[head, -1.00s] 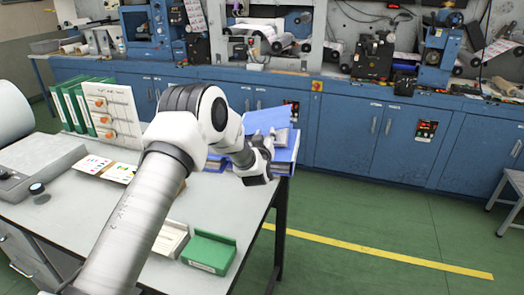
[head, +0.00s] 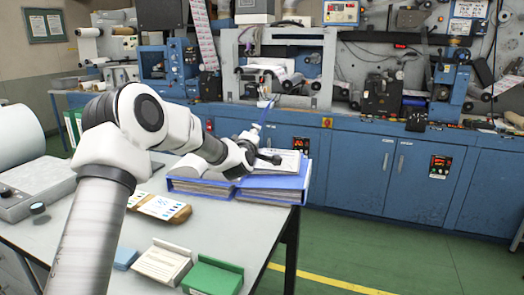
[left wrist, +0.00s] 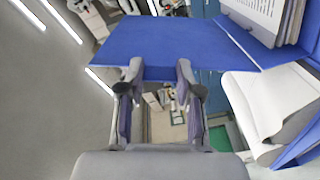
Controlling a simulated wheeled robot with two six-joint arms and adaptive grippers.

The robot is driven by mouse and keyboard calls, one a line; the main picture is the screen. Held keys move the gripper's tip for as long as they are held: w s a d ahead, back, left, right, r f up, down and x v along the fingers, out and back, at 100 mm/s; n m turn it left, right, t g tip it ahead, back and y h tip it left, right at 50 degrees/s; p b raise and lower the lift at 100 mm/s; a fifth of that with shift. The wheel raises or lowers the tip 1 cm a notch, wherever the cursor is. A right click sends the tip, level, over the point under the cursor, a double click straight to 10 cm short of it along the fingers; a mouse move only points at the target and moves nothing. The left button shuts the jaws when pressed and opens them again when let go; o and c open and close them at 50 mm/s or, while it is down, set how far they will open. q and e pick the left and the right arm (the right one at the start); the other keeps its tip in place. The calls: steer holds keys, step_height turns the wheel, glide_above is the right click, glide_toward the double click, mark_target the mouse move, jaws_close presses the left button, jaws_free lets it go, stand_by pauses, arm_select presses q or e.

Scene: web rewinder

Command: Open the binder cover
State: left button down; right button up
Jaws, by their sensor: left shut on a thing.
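The blue binder (head: 277,196) lies on the table near its far right corner, with printed pages (head: 286,161) showing. In the left wrist view the cover (left wrist: 175,40) is a broad blue sheet, with the pages (left wrist: 268,14) at upper right. My left gripper (head: 268,157) is over the binder, partly hidden by its own wrist. In the wrist view its fingertips (left wrist: 158,72) are shut on the cover's edge. My right gripper is out of view.
On the table (head: 88,232) are a card-topped item (head: 160,207), a white box (head: 163,263), a green box (head: 213,278) and a grey device (head: 37,188). Blue cabinets (head: 370,180) with rewinder machinery stand behind. Green floor is free at right.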

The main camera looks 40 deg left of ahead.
arm_select(q)
steer(key=s+a+n+b, duration=0.3)
steer(key=a+n+b, duration=0.4)
steer(key=b, duration=0.1)
steer(key=shift+s+a+n, duration=0.15)
steer(key=shift+n, duration=0.25)
steer(key=c, duration=0.8)
jaws_free()
steer(key=shift+o, duration=0.2)
steer(key=v, duration=0.7)
steer(key=shift+s, duration=0.2)
